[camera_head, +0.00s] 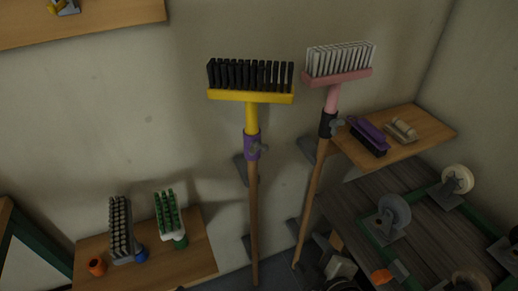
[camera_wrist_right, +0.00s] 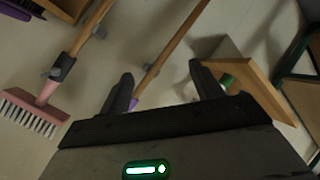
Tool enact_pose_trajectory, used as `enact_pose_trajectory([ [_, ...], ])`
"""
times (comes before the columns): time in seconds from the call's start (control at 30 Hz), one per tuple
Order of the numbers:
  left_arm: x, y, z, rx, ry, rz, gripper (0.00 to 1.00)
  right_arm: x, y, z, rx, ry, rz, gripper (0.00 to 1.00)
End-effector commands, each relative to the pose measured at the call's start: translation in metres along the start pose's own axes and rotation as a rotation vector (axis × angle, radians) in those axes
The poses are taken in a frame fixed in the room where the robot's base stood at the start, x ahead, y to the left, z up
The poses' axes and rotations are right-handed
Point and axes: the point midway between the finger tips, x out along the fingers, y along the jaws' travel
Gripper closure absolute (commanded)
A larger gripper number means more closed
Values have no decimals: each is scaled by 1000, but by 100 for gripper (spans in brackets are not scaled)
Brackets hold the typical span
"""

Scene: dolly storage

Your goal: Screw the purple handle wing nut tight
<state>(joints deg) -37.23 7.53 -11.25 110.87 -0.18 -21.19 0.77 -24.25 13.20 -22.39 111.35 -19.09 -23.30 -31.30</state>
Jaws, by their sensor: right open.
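The yellow brush (camera_head: 250,97) with black bristles stands upright against the wall on a wooden pole. Its purple handle collar (camera_head: 252,147) joins brush and pole, with a grey wing nut (camera_head: 260,149) on its right side. In the right wrist view, a bit of the purple collar (camera_wrist_right: 133,104) shows beside the left finger; the finger and gripper body hide the rest, including the wing nut. My right gripper (camera_wrist_right: 162,82) is open, with nothing visible held between its fingers. I cannot make out contact with the collar. My left gripper is not in view.
A pink brush (camera_head: 337,78) on a black-collared pole leans just right of the yellow one. A right shelf (camera_head: 432,130) holds a purple brush (camera_head: 368,136). A lower left shelf (camera_head: 200,255) holds two brushes. A dolly with casters (camera_head: 394,212) stands lower right.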

Motion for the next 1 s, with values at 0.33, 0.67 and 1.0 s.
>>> enact_pose_trajectory([
  [0.33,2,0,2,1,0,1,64,24,86,-95,-1508,13,367,35],
  [0.67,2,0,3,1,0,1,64,20,115,-132,-2134,-146,582,35],
  [1.0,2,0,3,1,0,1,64,63,132,-152,-2156,-157,592,35],
])
